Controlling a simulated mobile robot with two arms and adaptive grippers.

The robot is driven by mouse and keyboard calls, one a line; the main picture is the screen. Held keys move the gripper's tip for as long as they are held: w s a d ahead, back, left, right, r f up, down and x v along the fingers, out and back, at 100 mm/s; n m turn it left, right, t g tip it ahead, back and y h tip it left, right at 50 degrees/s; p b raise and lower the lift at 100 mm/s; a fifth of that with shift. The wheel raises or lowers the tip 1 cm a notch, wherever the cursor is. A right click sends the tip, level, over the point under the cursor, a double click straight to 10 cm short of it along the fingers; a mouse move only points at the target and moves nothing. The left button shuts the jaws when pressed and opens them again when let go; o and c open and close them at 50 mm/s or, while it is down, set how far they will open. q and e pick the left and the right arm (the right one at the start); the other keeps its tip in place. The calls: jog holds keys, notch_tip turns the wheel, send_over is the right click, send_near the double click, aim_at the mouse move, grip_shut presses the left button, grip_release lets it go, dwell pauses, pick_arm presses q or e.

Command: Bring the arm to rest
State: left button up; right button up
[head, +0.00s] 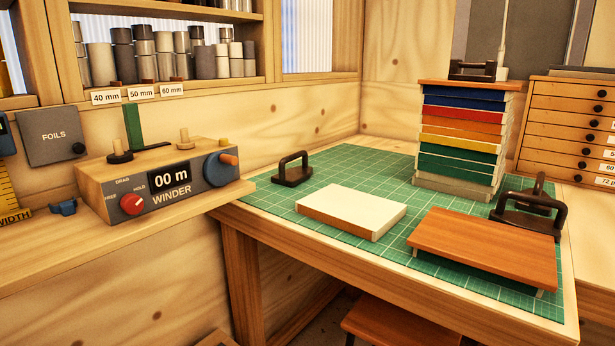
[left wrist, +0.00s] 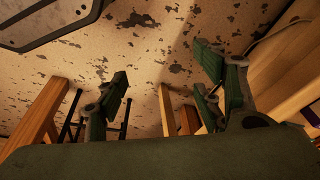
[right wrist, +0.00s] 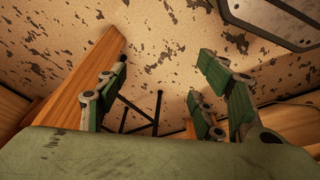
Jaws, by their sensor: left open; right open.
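My left gripper (left wrist: 165,90) shows in the left wrist view with its green-padded fingers spread and nothing between them. My right gripper (right wrist: 160,85) shows in the right wrist view, also spread and empty. Both hang over a speckled, worn floor (right wrist: 165,50), beside wooden legs. Neither arm shows in the head view.
The bench holds a green cutting mat (head: 270,204) with a white-topped block (head: 350,210), a wooden board (head: 485,248), black-handled tools (head: 293,172) and a stack of coloured boxes (head: 460,140). A winder (head: 160,182) stands on the left bench. A stool (head: 400,322) is below.

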pick_arm(q)
jog(key=s+a+f+g+p, duration=0.1)
jog(key=s+f+p, duration=0.4)
jog(key=s+p, duration=0.2)
jog(key=s+a+f+p, duration=0.2)
jog(key=s+f+p, duration=0.3)
jog(key=s, duration=0.7)
jog(key=p, duration=0.2)
jog(key=shift+g+p, duration=0.4)
pick_arm(e)
jog(key=s+d+f+g, duration=0.1)
jog(key=s+f, duration=0.4)
jog(key=s, duration=0.4)
jog(key=s+d+f, duration=0.2)
jog(key=s+f, duration=0.3)
jog(key=s, duration=0.5)
jog(key=shift+g, duration=0.4)
pick_arm(q)
jog(key=shift+a, duration=0.1)
pick_arm(e)
jog(key=shift+d, duration=0.1)
